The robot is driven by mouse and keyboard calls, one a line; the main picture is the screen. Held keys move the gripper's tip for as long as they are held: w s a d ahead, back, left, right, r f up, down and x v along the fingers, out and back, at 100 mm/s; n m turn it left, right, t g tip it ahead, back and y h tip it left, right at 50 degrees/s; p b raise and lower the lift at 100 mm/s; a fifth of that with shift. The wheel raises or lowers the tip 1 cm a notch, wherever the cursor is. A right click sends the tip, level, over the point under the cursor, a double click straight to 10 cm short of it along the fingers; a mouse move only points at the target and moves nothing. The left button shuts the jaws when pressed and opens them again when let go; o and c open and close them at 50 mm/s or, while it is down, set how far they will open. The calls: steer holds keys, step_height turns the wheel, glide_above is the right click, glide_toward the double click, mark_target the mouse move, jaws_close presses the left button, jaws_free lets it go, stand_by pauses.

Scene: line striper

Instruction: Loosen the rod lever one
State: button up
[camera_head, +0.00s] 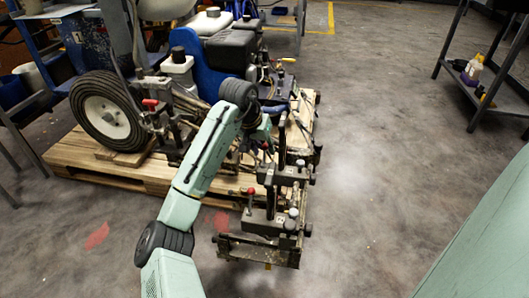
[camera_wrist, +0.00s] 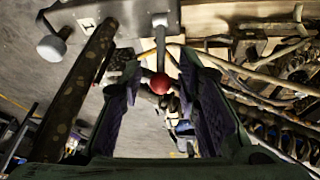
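In the wrist view a red ball knob (camera_wrist: 160,83) sits on the end of a thin grey lever rod (camera_wrist: 160,45). My gripper (camera_wrist: 161,68) has its two dark fingers spread, one on each side of the knob, with gaps to both. In the head view my gripper (camera_head: 264,138) is over the upper part of the striper's front frame, and its fingers are mostly hidden. A red-knobbed lever (camera_head: 251,191) stands lower on that frame, below my gripper. I cannot tell which lever is rod lever one.
The line striper (camera_head: 230,50) stands on a wooden pallet (camera_head: 75,158). In the wrist view a dark spotted bar (camera_wrist: 78,90) and a grey knob (camera_wrist: 51,48) are left of my fingers; cables (camera_wrist: 255,75) are at right. The floor (camera_head: 390,150) to the right is clear.

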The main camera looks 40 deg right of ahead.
steer(key=shift+x, duration=1.1)
steer(key=shift+c, duration=0.6)
jaws_close()
